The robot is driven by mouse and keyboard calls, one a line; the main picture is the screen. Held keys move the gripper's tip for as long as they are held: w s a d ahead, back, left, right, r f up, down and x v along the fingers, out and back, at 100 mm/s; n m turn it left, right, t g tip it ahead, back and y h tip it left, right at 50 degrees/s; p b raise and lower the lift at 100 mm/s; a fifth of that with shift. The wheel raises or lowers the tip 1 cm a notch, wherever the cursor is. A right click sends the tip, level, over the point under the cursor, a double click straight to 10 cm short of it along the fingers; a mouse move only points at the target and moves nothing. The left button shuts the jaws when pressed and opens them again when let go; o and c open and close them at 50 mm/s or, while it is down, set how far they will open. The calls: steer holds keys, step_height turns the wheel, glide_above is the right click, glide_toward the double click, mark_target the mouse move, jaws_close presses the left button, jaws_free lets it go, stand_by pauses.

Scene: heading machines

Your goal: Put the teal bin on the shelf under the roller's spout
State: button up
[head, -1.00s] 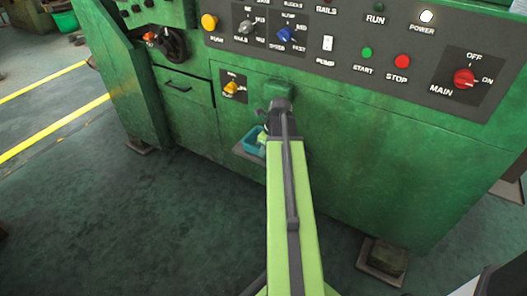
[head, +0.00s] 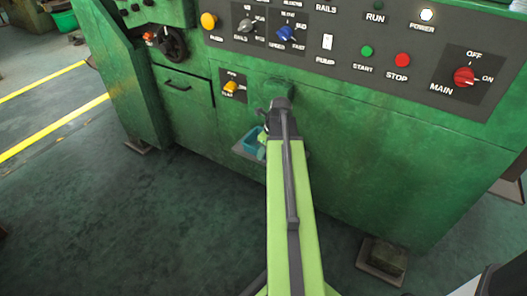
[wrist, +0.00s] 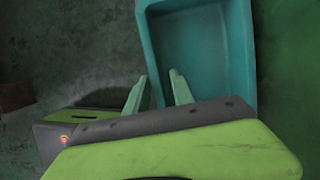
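The teal bin (head: 250,141) shows in the head view on the small grey shelf (head: 241,152) at the front of the green machine, partly hidden by my arm. The green spout (head: 277,90) sticks out above, near my arm's end. In the wrist view the bin (wrist: 200,45) looks empty and fills the upper right. My gripper (wrist: 159,74) is open around the bin's left wall near its lower corner: one finger is outside, the other inside. A gap shows between the inner finger and the wall. The fingertips are mostly hidden in the head view.
The machine's control panel (head: 350,42), with knobs and buttons, is above the shelf. A yellow knob (head: 231,87) sits left of the spout. A machine foot (head: 382,260) stands at lower right. The floor (head: 130,220) at left is clear.

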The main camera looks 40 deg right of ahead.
steer(key=p+v, duration=1.6)
steer(key=v, duration=0.1)
steer(key=shift+w, duration=0.15)
